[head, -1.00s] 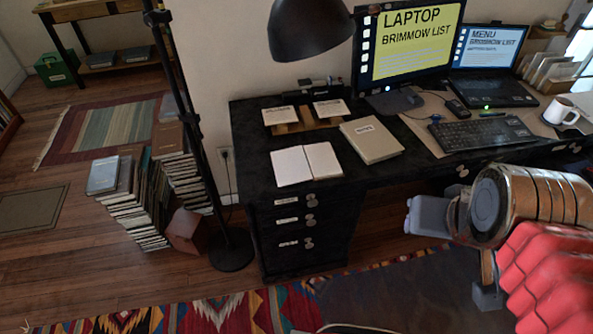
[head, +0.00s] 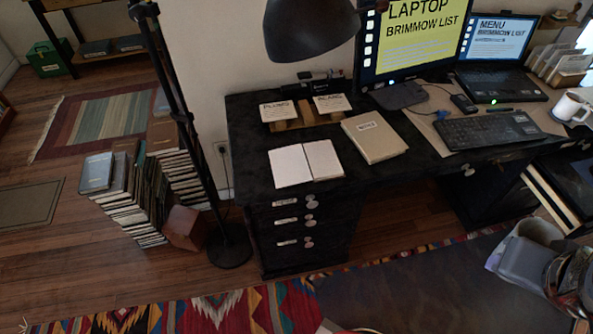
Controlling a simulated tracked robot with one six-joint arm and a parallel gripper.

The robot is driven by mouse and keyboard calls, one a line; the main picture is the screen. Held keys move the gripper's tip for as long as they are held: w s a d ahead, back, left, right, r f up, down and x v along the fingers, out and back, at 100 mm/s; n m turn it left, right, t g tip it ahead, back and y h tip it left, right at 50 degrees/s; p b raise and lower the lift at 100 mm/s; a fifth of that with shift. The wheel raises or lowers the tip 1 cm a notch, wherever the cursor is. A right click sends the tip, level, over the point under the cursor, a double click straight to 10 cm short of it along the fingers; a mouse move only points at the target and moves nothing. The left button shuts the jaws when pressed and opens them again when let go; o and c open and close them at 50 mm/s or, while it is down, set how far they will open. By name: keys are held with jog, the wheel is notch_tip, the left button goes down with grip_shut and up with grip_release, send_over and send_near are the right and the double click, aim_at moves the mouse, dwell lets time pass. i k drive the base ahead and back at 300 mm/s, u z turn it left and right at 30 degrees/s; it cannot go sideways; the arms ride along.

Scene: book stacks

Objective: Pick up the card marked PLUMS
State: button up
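The card marked PLUMS (head: 277,110) is a small white card at the back left of the black desk (head: 245,140). It rests tilted on a tan wooden holder (head: 304,120). A second white card (head: 331,103) sits on its right; its print looks like ALMS, but is small.
A monitor (head: 415,40), keyboard (head: 487,133) and mug (head: 571,107) stand to the right. Books are stacked on the floor (head: 130,200).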

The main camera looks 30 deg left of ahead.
aim_at(276, 111)
jog(key=z, duration=0.55)
jog(key=k, duration=1.25)
jog(key=u, duration=1.5)
jog(key=i, duration=0.8)
jog(key=u, duration=0.05)
